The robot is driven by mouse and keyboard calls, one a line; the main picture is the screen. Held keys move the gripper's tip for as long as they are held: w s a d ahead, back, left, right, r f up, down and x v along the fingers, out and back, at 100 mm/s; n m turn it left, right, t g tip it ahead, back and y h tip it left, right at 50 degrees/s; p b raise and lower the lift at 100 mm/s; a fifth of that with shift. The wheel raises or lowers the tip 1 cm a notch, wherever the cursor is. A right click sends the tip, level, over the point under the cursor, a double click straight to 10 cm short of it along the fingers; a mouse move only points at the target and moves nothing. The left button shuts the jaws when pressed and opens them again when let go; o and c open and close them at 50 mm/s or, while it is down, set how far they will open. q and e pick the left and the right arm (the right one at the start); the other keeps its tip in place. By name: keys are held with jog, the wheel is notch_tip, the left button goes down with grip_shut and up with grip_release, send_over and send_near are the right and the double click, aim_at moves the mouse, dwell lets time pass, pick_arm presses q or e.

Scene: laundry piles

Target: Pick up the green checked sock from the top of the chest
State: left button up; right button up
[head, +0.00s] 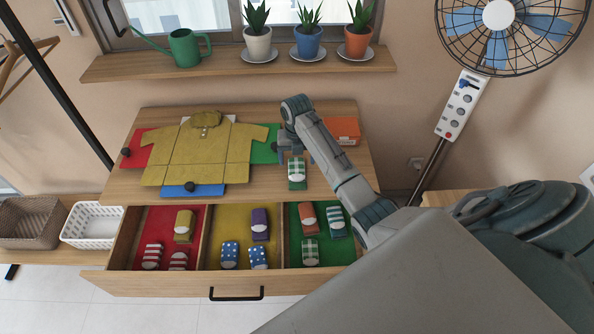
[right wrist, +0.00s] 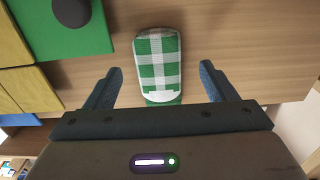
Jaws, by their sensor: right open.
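The green checked sock (head: 297,174), green and white with a white end, lies on the wooden chest top (head: 335,180) toward its right side. My right gripper (head: 291,152) is just behind it in the head view, with its arm coming in from the right. In the right wrist view the sock (right wrist: 160,60) lies between the two blue fingers of the open gripper (right wrist: 161,70), with a gap on each side. I cannot tell how high the fingers are above the chest top. My left gripper is not in view.
A mustard shirt (head: 200,155) lies over coloured boards on the chest top; an orange box (head: 343,130) sits behind my forearm. A fan (head: 498,15) stands right.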

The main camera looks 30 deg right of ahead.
aim_at(296, 166)
jog(key=shift+s+a+f+p, duration=0.1)
jog(key=shift+a+f+p, duration=0.05)
jog(key=shift+f, duration=0.4)
jog(key=shift+s+a+f+p, duration=0.1)
jog(key=shift+f+p, duration=0.05)
jog(key=shift+f, duration=0.9)
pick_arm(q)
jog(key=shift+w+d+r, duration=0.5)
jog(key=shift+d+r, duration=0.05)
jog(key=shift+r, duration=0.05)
pick_arm(e)
jog(key=shift+w, duration=0.1)
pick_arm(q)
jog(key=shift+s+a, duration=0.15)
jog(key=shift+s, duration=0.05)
pick_arm(e)
jog(key=c, duration=1.1)
jog(key=shift+o, duration=0.2)
